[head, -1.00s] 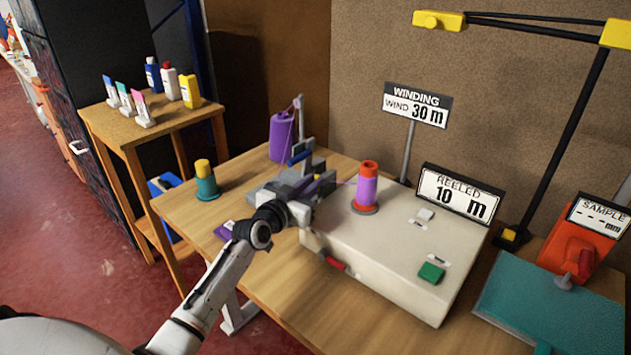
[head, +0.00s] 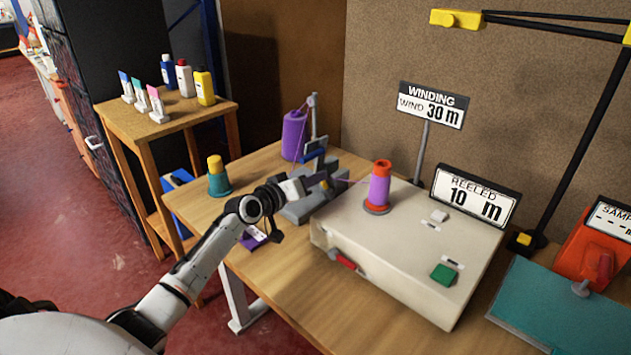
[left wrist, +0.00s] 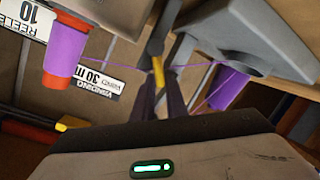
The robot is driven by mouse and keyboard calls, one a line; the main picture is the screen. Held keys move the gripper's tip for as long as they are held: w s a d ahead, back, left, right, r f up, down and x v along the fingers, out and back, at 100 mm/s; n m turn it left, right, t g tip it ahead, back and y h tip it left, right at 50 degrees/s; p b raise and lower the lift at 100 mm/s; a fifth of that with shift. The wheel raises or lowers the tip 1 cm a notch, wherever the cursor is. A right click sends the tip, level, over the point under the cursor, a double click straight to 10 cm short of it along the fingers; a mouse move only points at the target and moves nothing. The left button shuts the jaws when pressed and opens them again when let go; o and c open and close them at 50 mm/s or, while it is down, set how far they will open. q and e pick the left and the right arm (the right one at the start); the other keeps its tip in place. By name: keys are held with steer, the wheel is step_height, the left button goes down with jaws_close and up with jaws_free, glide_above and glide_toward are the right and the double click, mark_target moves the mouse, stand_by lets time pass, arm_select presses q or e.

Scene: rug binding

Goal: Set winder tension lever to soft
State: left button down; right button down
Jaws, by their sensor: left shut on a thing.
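The winder is a cream box (head: 400,235) with a purple-wound red bobbin (head: 379,187) on top. A grey tension unit (head: 302,212) stands at its left. Its slim dark tension lever with a yellow part (head: 324,184) stands close to the purple yarn; the lever also shows in the left wrist view (left wrist: 157,72). My left gripper (head: 308,184) reaches in from the left and is shut on the lever, with its dark fingers (left wrist: 160,88) closed around it in the wrist view. The fingers hide part of the lever. The setting marks cannot be read. My right gripper is not in view.
A purple yarn cone (head: 294,136) stands behind the unit, and a yellow-topped teal spool (head: 217,178) to its left. A red handle (head: 343,259) juts from the box front. Signs read winding 30 m (head: 432,105) and reeled 10 m (head: 474,200). The table front is clear.

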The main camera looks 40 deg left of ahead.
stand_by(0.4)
arm_select(q)
steer(key=c, duration=1.8)
jaws_free()
steer(key=shift+o, duration=0.2)
steer(key=shift+s, duration=0.1)
steer(key=v, duration=1)
steer(key=shift+p, duration=0.35)
steer(key=shift+s, duration=0.1)
